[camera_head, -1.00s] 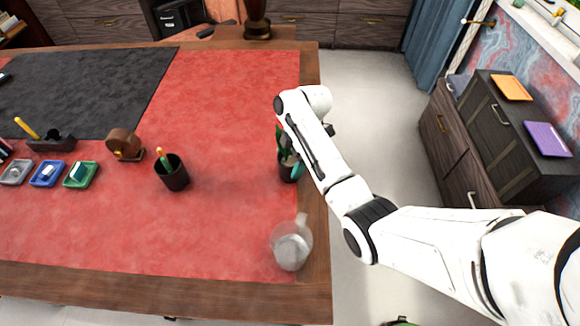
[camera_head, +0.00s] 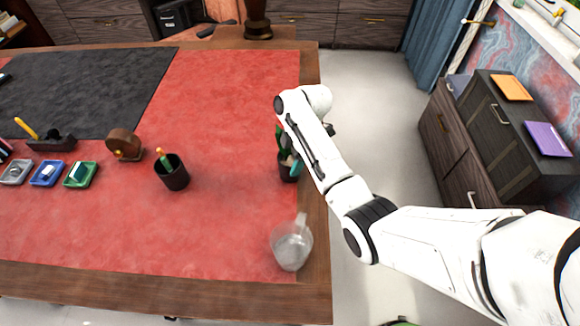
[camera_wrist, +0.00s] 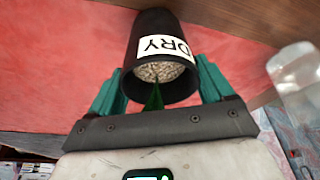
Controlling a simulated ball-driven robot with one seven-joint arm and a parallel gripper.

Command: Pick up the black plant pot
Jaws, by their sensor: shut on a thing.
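The black plant pot (camera_head: 287,172) is at the right edge of the red desk surface, partly hidden behind my arm, with green leaves above it. In the wrist view, the pot (camera_wrist: 152,35) shows a white label with dark letters and pale gravel in its mouth, and a green leaf points toward the camera. My gripper (camera_wrist: 160,82) has its teal fingers on either side of the pot near its rim and is shut on it. I cannot tell whether the pot's base touches the desk.
A clear glass jug (camera_head: 291,246) stands near the front right corner, close to the pot. A black pen cup (camera_head: 173,177) stands to the left. A round wooden item (camera_head: 124,144) and small coloured trays (camera_head: 47,174) are farther left. The red area behind the pot is clear.

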